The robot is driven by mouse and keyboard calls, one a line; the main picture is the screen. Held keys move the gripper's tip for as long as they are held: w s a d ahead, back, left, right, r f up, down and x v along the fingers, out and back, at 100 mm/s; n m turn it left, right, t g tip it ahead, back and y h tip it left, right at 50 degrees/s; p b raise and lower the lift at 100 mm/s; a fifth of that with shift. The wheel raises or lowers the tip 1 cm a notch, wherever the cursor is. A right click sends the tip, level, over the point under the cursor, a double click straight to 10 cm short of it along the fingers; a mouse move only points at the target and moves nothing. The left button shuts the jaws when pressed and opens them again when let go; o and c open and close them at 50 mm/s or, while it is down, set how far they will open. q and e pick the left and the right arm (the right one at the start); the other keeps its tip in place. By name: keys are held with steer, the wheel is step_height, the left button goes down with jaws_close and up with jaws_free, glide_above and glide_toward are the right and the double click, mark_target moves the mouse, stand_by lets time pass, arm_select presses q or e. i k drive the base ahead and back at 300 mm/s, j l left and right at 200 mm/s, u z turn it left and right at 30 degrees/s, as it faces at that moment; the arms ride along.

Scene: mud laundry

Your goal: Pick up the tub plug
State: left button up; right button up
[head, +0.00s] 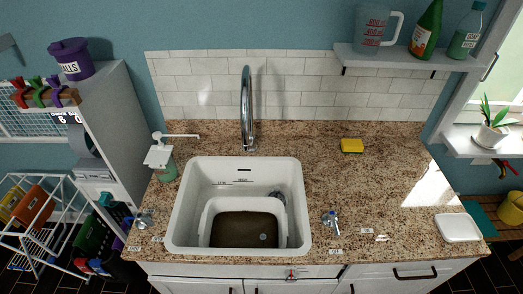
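A white sink (180,220) is set in the granite counter, and a smaller white tub (205,222) sits inside it. The tub has a brown floor or murky water in it; I cannot tell which. A small pale round piece (263,237) shows at the tub's lower right and looks like the tub plug, though it is too small to be sure. A grey round fitting (278,198) is partly hidden behind the tub's back right corner. Neither of my grippers is in view.
A tall chrome faucet (247,110) stands behind the sink. Tap handles (331,221) flank it, and a soap dispenser (160,158) is at back left. A yellow sponge (352,145) and white dish (458,227) lie right. The counter between them is mostly clear.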

mark_target(263, 237)
steer(key=l+u, duration=0.3)
steer(key=l, duration=0.2)
steer(key=k+l+u, duration=0.1)
steer(key=l+u, duration=0.2)
steer(key=l, duration=0.2)
steer(key=k+l+u, duration=0.2)
steer(key=l, duration=0.2)
steer(key=k+l+u, duration=0.2)
steer(key=i+l, duration=0.2)
steer(key=i, duration=0.25)
steer(key=k+l+u, duration=0.25)
steer(key=l, duration=0.2)
steer(key=k+l+u, duration=0.25)
steer(key=i+j+z, duration=0.55)
steer(key=j, duration=0.25)
steer(key=i+j+z, duration=0.3)
steer(key=z, duration=0.2)
steer(key=i+j+z, duration=0.2)
steer(key=j+z, duration=0.3)
steer(key=i+j+z, duration=0.15)
steer(key=j+z, duration=0.35)
steer(key=i+l, duration=0.05)
steer(key=l, duration=0.05)
